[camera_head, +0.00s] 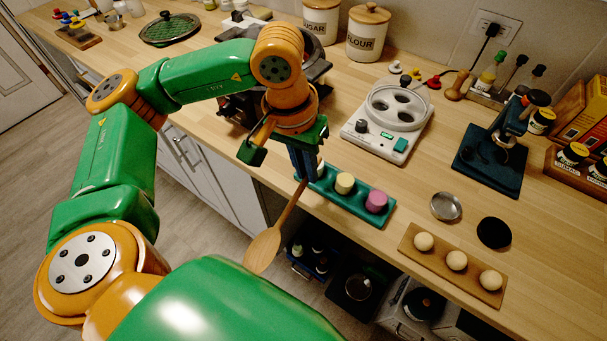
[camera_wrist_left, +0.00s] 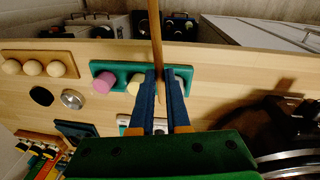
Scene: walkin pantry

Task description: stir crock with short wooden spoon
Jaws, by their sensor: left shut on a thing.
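My left gripper (camera_head: 303,172) hangs over the counter's front edge, shut on the handle of a wooden spoon (camera_head: 265,246). The spoon slants down to the left, its bowl lowest and in front of the counter. In the left wrist view the handle of the spoon (camera_wrist_left: 155,35) runs between the two blue fingers of the gripper (camera_wrist_left: 161,78). No crock can be made out for certain. A dark vessel (camera_head: 237,108) on the counter is mostly hidden behind my left arm. My right gripper is not in view.
A green tray with a yellow cylinder (camera_head: 344,183) and a pink cylinder (camera_head: 376,201) lies beside the gripper. A white device (camera_head: 385,125) with round wells stands behind. A wooden board with pale balls (camera_head: 456,261) is at the right. Flour (camera_head: 368,33) and sugar canisters stand at the back.

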